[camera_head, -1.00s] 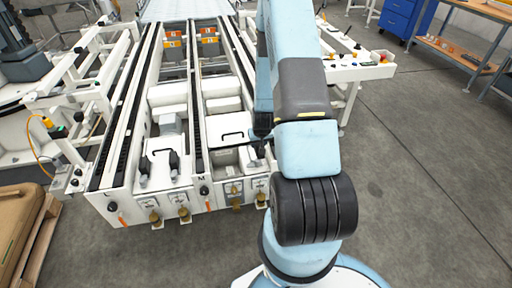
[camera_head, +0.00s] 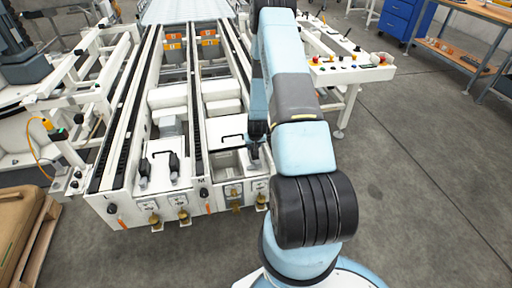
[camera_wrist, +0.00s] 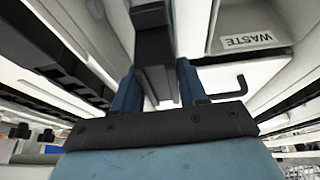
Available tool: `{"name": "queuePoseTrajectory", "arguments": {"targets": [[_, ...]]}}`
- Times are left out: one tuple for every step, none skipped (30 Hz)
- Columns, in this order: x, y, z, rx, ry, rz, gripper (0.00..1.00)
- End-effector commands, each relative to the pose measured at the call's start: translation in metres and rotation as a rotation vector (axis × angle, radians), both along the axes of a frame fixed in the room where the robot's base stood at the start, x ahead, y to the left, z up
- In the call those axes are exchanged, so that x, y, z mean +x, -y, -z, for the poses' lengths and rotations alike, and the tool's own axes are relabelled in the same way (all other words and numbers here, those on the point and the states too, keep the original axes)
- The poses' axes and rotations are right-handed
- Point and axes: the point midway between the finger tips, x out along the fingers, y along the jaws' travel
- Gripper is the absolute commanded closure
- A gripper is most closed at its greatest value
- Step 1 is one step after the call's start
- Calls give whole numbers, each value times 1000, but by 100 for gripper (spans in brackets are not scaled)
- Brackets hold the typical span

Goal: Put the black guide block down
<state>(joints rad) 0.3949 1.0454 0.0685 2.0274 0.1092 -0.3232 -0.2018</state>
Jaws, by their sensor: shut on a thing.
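My gripper (camera_wrist: 159,88) shows in the wrist view with a blue finger on each side of the black guide block (camera_wrist: 154,35). It is shut on the block, which extends out beyond the fingertips. In the head view my gripper (camera_head: 256,141) points down over the right lane of the white machine (camera_head: 135,205), near its front end. There the block is too dark and small to tell apart from the gripper. I cannot tell whether the block touches anything beneath it.
A bin compartment marked WASTE (camera_wrist: 248,40) lies beside the block in the wrist view. A black handle (camera_head: 232,136) is on the lid left of my gripper. A control panel (camera_head: 350,68) stands to the right. Grey floor is clear at right.

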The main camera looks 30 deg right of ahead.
Motion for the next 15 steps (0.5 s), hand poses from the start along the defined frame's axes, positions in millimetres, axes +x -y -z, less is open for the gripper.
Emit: {"name": "queuePoseTrajectory", "arguments": {"targets": [[0,0,7,1,-1,1,96],[0,0,11,1,-1,1,96],[0,0,14,1,-1,1,96],[0,0,16,0,0,1,96],[0,0,16,0,1,1,96],[0,0,16,0,1,0,96],[1,0,16,-1,2,0,96],[1,0,16,-1,2,0,96],[0,0,16,-1,2,0,96],[0,0,16,0,1,0,96],[0,0,16,0,1,0,96],[0,0,16,0,1,0,96],[0,0,17,0,1,0,96],[0,0,18,0,1,0,96],[0,-1,19,-1,1,-1,96]]}}
